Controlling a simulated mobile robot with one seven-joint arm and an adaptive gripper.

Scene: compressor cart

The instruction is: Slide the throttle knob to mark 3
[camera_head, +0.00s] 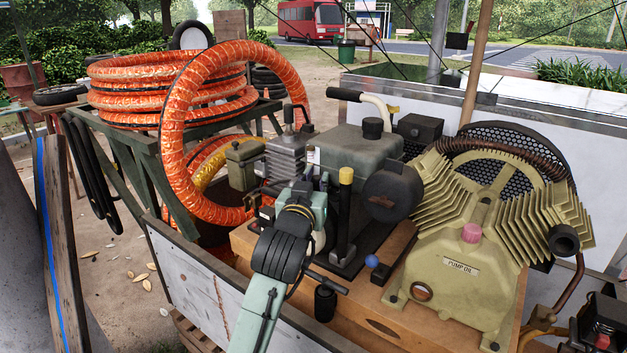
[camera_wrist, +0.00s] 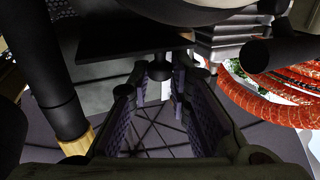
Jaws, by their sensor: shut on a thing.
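My gripper (camera_wrist: 160,80) shows in the wrist view with its two purple-lined fingers around a small dark knob (camera_wrist: 159,69), which I take to be the throttle knob. The knob sits between the far ends of the fingers, under a dark flat plate (camera_wrist: 120,42). The fingers are shut on it, though a wide gap shows between them nearer the camera. In the head view my wrist reaches to the engine (camera_head: 360,148) and hides most of the gripper and the knob. I cannot make out any numbered marks or the knob's place along its slide.
A black post with a yellow cap (camera_head: 346,178) stands close right of my wrist. A blue ball knob (camera_head: 371,261) and the beige pump (camera_head: 462,268) are farther right. Orange hose coils (camera_head: 180,150) stand close on the left; hose also shows in the wrist view (camera_wrist: 265,105).

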